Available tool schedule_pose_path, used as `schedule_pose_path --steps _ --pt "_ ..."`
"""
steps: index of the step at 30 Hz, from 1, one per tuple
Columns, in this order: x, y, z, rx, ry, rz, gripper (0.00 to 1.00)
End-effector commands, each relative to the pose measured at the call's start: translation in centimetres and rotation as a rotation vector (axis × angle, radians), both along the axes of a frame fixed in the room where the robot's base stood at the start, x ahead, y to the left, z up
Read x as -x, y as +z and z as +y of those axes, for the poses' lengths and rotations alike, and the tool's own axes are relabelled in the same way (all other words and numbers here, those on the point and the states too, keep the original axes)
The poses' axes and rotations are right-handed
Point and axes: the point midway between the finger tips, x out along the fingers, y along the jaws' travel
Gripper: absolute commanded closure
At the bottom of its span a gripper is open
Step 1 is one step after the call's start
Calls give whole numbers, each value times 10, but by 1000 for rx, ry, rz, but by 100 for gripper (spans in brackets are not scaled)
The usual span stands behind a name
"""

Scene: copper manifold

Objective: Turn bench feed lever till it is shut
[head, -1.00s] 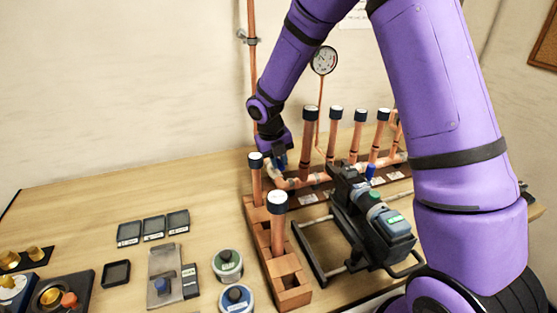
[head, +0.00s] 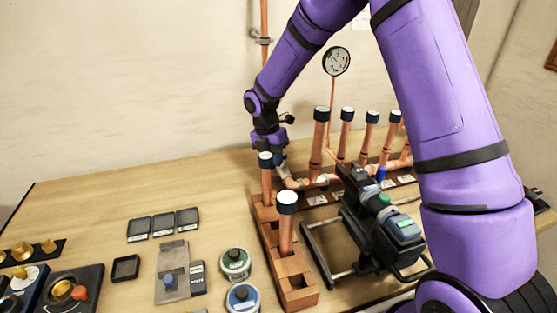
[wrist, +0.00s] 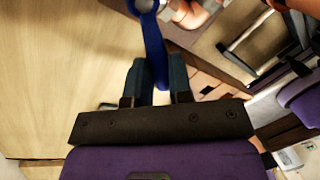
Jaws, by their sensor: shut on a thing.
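The bench feed lever is a blue bar (wrist: 154,45) in the wrist view, running from a round pale valve hub (wrist: 146,5) at the top edge down between my fingers. My gripper (wrist: 158,75) is shut on it, one dark finger on each side. In the head view my gripper (head: 277,156) is low at the left end of the copper manifold (head: 292,182), behind a capped copper tube. The lever cannot be made out clearly there, and its exact angle to the pipe is hard to tell.
Several capped copper tubes (head: 320,140) stand along the manifold, with a gauge (head: 336,61) behind. A wooden rack (head: 284,262) with upright tubes and a black bench tool (head: 380,225) stand in front. Another blue handle (head: 381,173) is to the right.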

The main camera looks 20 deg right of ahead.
Motion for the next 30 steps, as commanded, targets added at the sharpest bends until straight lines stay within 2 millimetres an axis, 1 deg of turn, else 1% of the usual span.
schedule_pose_path --steps 9,18,24,30 --pt "-15 0 9 -1 -302 -1 100" --pt "-29 0 13 -1 -565 0 100" --pt "-36 0 14 -1 -696 -1 100" --pt "-41 0 14 -1 -780 0 100"
